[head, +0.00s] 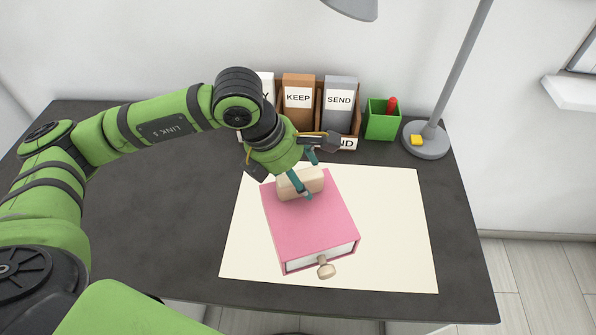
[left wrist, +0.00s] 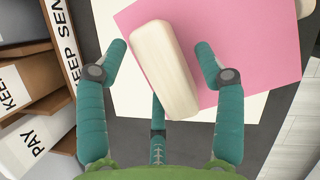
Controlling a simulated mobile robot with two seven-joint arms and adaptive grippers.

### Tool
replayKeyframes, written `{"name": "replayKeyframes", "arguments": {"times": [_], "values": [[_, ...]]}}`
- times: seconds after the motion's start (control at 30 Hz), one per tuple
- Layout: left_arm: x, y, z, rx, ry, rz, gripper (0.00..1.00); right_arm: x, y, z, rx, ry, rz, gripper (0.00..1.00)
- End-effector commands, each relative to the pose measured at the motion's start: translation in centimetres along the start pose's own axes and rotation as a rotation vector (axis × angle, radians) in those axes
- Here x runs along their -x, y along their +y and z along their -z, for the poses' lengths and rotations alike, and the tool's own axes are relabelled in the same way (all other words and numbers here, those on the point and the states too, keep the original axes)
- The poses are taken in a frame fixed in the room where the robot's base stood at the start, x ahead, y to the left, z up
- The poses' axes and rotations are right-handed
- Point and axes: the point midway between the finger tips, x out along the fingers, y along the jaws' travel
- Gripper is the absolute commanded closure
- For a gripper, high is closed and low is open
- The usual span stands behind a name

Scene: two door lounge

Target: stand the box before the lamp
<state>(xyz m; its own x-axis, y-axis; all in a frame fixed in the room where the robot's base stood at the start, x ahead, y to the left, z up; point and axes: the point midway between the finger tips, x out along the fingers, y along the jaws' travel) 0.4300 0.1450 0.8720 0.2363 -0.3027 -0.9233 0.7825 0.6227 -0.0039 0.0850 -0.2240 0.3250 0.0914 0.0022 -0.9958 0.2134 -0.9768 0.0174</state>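The pink box (head: 308,222) lies flat on a cream sheet, with a small wooden knob (head: 325,268) at its near end. A cream block (head: 288,188) sits at the box's far end; I cannot tell if it is fixed to it. My left gripper (head: 305,180) is at this block. In the left wrist view the block (left wrist: 164,68) is between the open fingers (left wrist: 162,66), with gaps on both sides. The lamp's grey base (head: 428,152) stands at the back right, its shade (head: 352,8) overhead at the top. My right gripper is not in view.
The cream sheet (head: 405,240) lies on the dark table (head: 140,235). A brown sorter (head: 350,118) with labelled folders stands at the back, beside a green cup (head: 381,124) holding a red item. The sheet's right side and the table's right part are clear.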

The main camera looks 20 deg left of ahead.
Motion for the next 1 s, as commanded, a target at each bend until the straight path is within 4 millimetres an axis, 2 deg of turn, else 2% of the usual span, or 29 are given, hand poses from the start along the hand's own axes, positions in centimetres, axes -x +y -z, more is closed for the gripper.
{"name": "replayKeyframes", "arguments": {"times": [0.27, 0.37, 0.7, 0.83, 1.0], "values": [[0.6, 0.0, -0.2, 0.0, -0.002, -0.002, 0.31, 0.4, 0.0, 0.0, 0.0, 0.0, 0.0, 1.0], [2.1, 0.1, -0.2, -0.001, -0.005, -0.004, 0.31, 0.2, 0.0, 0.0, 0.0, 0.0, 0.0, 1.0], [9.3, 0.1, -0.1, -0.001, -0.003, -0.004, 0.31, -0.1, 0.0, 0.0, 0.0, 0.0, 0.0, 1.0], [11.1, 0.1, -0.1, 0.0, -0.001, -0.003, 0.31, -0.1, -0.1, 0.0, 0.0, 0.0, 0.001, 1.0], [12.2, 0.0, -0.1, 0.0, 0.0, 0.0, 0.31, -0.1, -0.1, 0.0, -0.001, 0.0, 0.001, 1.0]]}}
